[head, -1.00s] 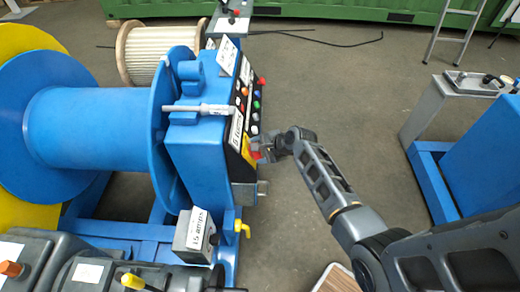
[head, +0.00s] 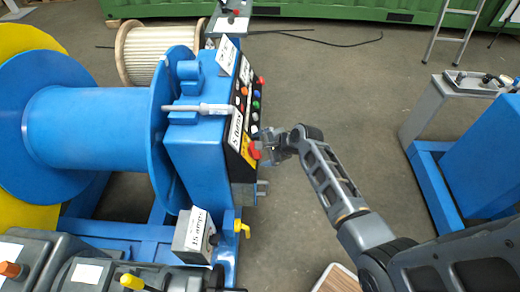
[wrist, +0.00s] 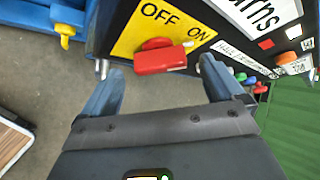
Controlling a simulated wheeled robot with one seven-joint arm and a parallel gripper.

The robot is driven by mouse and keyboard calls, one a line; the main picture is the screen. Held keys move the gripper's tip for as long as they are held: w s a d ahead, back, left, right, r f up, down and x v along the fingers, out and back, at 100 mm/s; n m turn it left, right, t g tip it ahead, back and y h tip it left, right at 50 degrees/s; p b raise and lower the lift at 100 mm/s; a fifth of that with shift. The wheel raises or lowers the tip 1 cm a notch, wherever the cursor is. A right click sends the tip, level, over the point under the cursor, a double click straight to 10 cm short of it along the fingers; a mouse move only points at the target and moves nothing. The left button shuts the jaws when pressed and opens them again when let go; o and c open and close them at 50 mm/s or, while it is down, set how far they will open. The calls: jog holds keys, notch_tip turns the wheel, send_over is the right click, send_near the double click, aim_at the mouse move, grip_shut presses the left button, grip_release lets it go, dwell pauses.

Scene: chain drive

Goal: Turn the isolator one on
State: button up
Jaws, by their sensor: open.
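The isolator is a red handle (wrist: 160,60) on a yellow plate marked OFF and ON, on the winder's black control panel. In the wrist view its bar lies nearly level, and the end with a small white mark is just below the word ON. In the head view the red handle (head: 254,150) shows at the lower front of the panel. My gripper (wrist: 160,78) is open and empty, with one finger on each side of the handle in the picture and a gap to it. In the head view my gripper (head: 269,142) is just right of the handle.
The blue winder (head: 200,150) with its large spool stands on the left. Several coloured buttons (head: 255,105) sit above the isolator. A grey box (head: 193,240) with a label and a yellow tap (head: 242,228) are below.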

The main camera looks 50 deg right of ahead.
jog(key=shift+v, duration=2.7)
jog(key=shift+a, duration=0.1)
jog(key=s+a+r+n+t+h, duration=0.1)
jog(key=s+a+n, duration=0.45)
jog(key=s, duration=0.25)
jog(key=s+a+n+t+h, duration=0.1)
jog(key=s+a+n+h, duration=0.1)
jog(key=s+a+n, duration=0.5)
jog(key=s+a+r+n+t+y, duration=0.1)
jog(key=s+a+r+n, duration=0.2)
jog(key=s+r, duration=0.2)
jog(key=s+a+r+n+t, duration=0.2)
jog(key=s+r, duration=0.4)
jog(key=r, duration=0.3)
jog(key=s+a+r+n+t+y+b, duration=0.1)
jog(key=s+a+r+n, duration=0.3)
jog(key=r, duration=0.3)
jog(key=shift+s+a+r+n+y, duration=0.3)
jog(key=shift+s+n, duration=0.15)
jog(key=shift+s, duration=0.45)
